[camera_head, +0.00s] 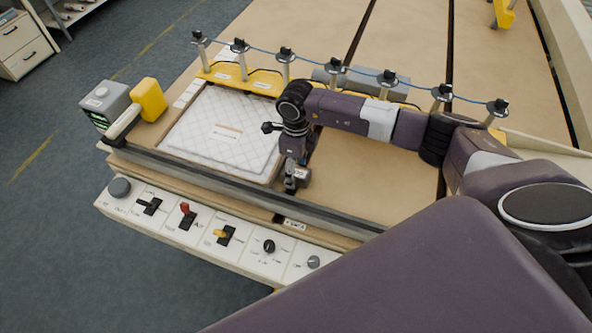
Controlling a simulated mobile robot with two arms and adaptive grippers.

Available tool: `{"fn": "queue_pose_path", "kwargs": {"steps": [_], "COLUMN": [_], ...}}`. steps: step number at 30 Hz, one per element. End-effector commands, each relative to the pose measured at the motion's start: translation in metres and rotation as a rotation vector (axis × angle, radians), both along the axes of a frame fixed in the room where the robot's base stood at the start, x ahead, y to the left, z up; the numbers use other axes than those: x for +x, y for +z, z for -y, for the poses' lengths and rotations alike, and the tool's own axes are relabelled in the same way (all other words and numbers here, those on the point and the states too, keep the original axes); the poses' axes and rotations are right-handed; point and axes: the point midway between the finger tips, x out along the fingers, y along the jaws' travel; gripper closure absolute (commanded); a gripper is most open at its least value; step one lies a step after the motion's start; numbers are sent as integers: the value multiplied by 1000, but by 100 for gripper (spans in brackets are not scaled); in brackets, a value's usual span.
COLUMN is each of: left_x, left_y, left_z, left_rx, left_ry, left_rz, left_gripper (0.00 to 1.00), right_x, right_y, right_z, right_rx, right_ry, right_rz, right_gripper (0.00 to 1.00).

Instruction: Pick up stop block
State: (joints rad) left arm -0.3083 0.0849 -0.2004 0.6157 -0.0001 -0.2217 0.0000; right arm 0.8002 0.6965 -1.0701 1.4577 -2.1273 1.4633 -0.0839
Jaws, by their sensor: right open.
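My right arm reaches in from the right, and its gripper (290,188) points down at the near right corner of the white quilted pad (222,131). The gripper is small and dark here, close above the grey rail (225,182). A small grey block-like piece (301,174) shows right at the fingers. It may be the stop block, but I cannot tell it apart from gripper parts. Whether the fingers touch it is hidden. My right gripper is open. My left gripper is not in view.
A control panel (205,226) with switches and knobs runs along the front edge. A yellow and grey unit (148,98) stands at the rail's left end. Several posts with a blue cord (310,60) line the back. The bench right of the pad (370,170) is bare.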

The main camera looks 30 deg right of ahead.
Motion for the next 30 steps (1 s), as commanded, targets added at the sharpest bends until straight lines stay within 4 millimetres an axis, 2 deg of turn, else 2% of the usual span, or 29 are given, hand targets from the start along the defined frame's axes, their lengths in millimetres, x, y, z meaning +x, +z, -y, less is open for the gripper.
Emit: {"fn": "queue_pose_path", "kwargs": {"steps": [1,4,11,18,27,30], "left_x": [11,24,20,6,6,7], "left_y": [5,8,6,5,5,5], "left_z": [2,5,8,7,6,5], "left_rx": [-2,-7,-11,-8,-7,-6], "left_ry": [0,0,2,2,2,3], "left_rz": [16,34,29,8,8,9], "left_gripper": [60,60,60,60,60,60], "right_x": [-1,0,0,0,0,1], "right_y": [-5,-13,-16,-15,-15,-14], "right_z": [-1,-1,-1,0,0,-1], "right_rx": [0,0,0,0,0,1], "right_ry": [-1,1,2,1,1,1], "right_rz": [-3,-1,0,0,0,2], "right_gripper": [44,44,44,68,100,100]}}
